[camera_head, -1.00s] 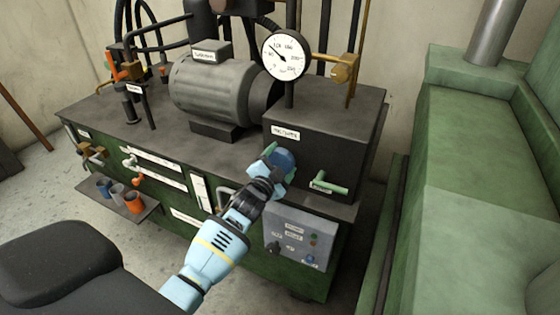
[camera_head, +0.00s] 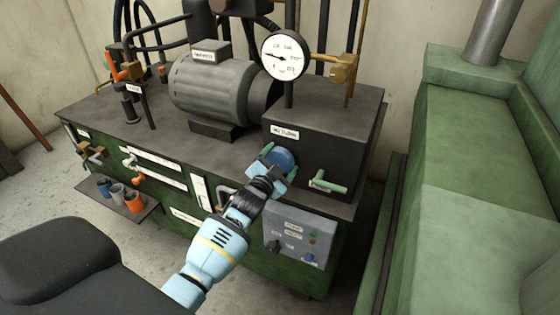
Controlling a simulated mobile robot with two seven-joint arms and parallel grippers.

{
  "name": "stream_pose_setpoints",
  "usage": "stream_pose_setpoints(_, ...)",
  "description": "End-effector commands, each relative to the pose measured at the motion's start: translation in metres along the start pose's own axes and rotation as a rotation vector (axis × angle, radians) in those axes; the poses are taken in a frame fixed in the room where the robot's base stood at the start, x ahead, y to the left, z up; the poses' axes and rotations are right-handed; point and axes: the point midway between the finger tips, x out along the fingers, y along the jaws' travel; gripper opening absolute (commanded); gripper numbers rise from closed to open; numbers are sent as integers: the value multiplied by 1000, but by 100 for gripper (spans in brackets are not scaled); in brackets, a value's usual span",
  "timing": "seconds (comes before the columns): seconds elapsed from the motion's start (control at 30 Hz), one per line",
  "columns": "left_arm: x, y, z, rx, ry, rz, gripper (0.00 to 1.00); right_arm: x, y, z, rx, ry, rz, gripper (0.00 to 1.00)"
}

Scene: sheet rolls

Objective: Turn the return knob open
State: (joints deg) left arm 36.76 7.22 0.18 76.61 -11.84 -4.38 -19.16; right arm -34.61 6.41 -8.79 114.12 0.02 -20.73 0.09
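A round blue knob (camera_head: 284,158) sits on the front face of a dark box (camera_head: 325,150), under a small white label that is too blurred to read surely. My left gripper (camera_head: 275,162) comes up from the lower left with its light blue fingers on either side of the knob, and appears shut on it. The fingers and wrist hide part of the knob. A round white pressure gauge (camera_head: 285,55) stands above the box, its needle pointing to the left. My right gripper is not in view.
A green lever (camera_head: 328,187) sticks out right of the knob. A grey control panel (camera_head: 297,238) is below it. A grey motor (camera_head: 212,90) stands on the bench to the left. A large green machine (camera_head: 470,190) stands at the right.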

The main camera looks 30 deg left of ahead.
Motion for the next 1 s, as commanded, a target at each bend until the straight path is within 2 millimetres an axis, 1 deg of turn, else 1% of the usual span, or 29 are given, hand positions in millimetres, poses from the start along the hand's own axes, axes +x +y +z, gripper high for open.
stream_pose_setpoints(0.03,0,0,0,0,0,0,87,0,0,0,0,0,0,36)
stream_pose_setpoints(0.1,0,0,0,0,0,0,97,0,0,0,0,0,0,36)
stream_pose_setpoints(0.13,0,0,0,1,0,0,97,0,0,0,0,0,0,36)
stream_pose_setpoints(0.37,0,0,0,1,0,0,97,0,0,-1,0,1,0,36)
stream_pose_setpoints(0.47,-3,0,0,1,0,-1,97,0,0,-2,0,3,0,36)
stream_pose_setpoints(0.57,-12,0,0,2,0,0,97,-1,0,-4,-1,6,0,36)
stream_pose_setpoints(0.8,-47,0,0,2,0,0,97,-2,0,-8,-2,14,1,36)
stream_pose_setpoints(1.0,-70,0,0,2,-1,0,97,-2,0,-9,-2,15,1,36)
